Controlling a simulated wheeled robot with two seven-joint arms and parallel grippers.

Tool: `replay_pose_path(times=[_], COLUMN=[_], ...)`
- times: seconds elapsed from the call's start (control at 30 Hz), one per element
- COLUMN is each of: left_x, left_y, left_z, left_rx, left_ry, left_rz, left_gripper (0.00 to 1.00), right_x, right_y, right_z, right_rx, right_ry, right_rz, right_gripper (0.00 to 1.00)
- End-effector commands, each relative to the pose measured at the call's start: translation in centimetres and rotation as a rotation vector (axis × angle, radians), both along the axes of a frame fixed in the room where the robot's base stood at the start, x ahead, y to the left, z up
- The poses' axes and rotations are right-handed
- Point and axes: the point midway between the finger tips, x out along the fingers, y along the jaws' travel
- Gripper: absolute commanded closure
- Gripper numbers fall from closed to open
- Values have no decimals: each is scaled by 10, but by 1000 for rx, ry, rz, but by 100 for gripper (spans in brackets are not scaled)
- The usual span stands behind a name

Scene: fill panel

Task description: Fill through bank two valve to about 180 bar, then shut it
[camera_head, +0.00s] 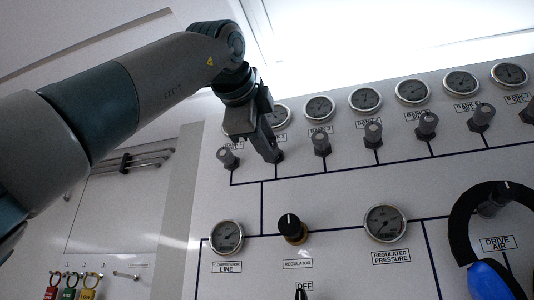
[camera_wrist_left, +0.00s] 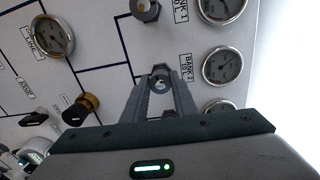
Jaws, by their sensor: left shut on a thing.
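My left gripper (camera_head: 272,157) reaches up to the panel's row of valve knobs and is shut on the bank two valve knob. In the left wrist view the knob (camera_wrist_left: 160,78) sits between the two fingers, beside the BANK 2 label (camera_wrist_left: 187,68). In the head view that gauge (camera_head: 284,117) is partly hidden by my gripper. My right gripper is not in view.
The bank one knob (camera_head: 228,158) and third knob (camera_head: 320,143) stand close on either side. Below are the regulator knob (camera_head: 291,229), compressor line gauge (camera_head: 226,236) and regulated pressure gauge (camera_head: 385,222). A black curved piece with a blue part (camera_head: 490,282) is at lower right.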

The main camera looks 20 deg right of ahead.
Motion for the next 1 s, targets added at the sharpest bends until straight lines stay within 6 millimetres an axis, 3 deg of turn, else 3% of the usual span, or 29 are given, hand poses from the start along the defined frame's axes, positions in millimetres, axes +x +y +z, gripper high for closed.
replay_pose_path(times=[0.4, 1.0], left_x=[0, 0], left_y=[2, 2], left_z=[2, 2], left_rx=[-234, -279], left_ry=[151, 181], left_rz=[2, 1], left_gripper=[97, 97], right_x=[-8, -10], right_y=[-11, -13], right_z=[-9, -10], right_rx=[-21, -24], right_ry=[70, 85], right_rz=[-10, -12], right_gripper=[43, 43])
